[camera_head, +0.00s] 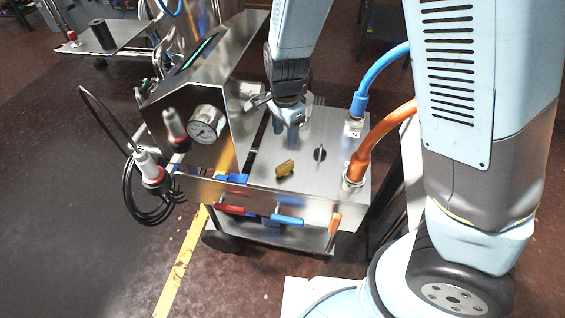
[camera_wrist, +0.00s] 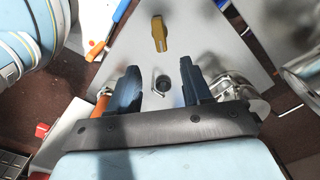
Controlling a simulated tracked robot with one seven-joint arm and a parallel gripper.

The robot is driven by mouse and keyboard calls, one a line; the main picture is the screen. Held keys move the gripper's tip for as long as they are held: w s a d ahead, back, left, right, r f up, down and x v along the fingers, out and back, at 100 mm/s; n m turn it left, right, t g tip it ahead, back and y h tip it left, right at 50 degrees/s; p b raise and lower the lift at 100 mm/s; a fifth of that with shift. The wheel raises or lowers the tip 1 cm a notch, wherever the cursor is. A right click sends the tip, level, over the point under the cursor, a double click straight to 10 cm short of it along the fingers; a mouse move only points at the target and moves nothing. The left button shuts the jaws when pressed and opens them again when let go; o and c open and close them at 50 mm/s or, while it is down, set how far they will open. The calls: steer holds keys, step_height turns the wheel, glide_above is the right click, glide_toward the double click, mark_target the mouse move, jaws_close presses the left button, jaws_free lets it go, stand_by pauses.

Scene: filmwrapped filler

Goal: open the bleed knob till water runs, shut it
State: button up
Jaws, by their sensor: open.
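A yellow-brown winged knob (camera_head: 285,169) stands on the steel top of the machine; it also shows at the top of the wrist view (camera_wrist: 159,35). A small dark knob (camera_head: 320,153) stands near it; a round dark fitting (camera_wrist: 162,84) shows between my fingers in the wrist view. I cannot tell which one is the bleed knob. My gripper (camera_head: 286,132) is open and empty, above the steel top, behind the yellow-brown knob in the head view. In the wrist view, my gripper (camera_wrist: 159,70) has its fingers on either side of the round fitting, with no contact visible. I see no running water.
A blue hose (camera_head: 378,70) and an orange hose (camera_head: 382,128) join the steel top (camera_head: 260,180) at its right. A pressure gauge (camera_head: 205,124) is on the sloped panel at left. Red, blue and orange handles (camera_head: 288,219) line the front. A black cable (camera_head: 150,212) hangs at left.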

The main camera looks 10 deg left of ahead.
mark_target(285, 164)
step_height(285, 164, down, 14)
steer(key=shift+r, duration=0.2)
stand_by(0.4)
